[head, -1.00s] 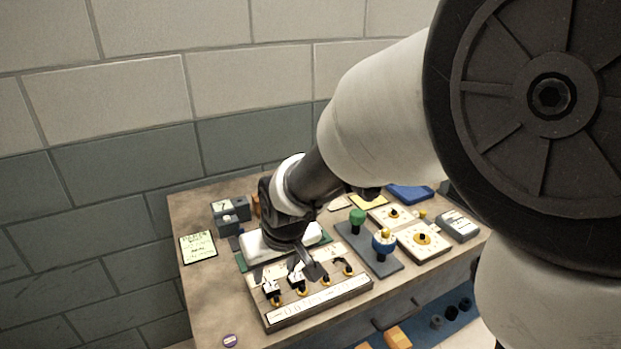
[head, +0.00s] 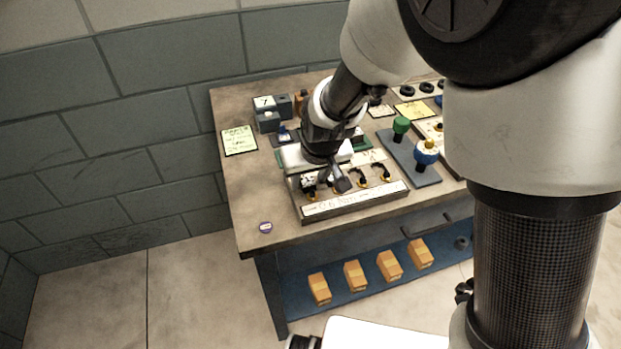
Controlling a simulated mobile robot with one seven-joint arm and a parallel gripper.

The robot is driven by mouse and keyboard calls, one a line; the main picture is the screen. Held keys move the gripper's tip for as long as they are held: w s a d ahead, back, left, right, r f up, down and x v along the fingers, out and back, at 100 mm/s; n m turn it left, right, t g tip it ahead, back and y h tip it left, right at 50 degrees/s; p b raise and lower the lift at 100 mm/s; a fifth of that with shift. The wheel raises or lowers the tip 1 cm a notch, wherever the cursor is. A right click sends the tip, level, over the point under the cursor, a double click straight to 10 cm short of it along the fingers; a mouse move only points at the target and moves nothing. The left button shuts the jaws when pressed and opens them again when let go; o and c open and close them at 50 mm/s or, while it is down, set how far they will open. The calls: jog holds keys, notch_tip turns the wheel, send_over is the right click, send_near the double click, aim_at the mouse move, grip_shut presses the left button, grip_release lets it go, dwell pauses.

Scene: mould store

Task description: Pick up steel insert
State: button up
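My gripper (head: 333,184) points down over a low rack (head: 355,206) with a handwritten label along its front. Several small dark pieces with yellow-orange rings stand in a row on the rack, among them one dark hooked piece (head: 360,174) right of my fingers. Which piece is the steel insert I cannot tell. My fingers cover part of the row's left half. Whether they touch or hold a piece, and how far apart they are, is too small to tell.
Behind the rack lies a white block (head: 297,157). Grey blocks (head: 267,121) stand at the back left. Orange blocks (head: 354,276) sit on the lower shelf. The bench's front left is mostly clear.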

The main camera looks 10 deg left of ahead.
grip_shut()
jog(key=shift+r, duration=0.15)
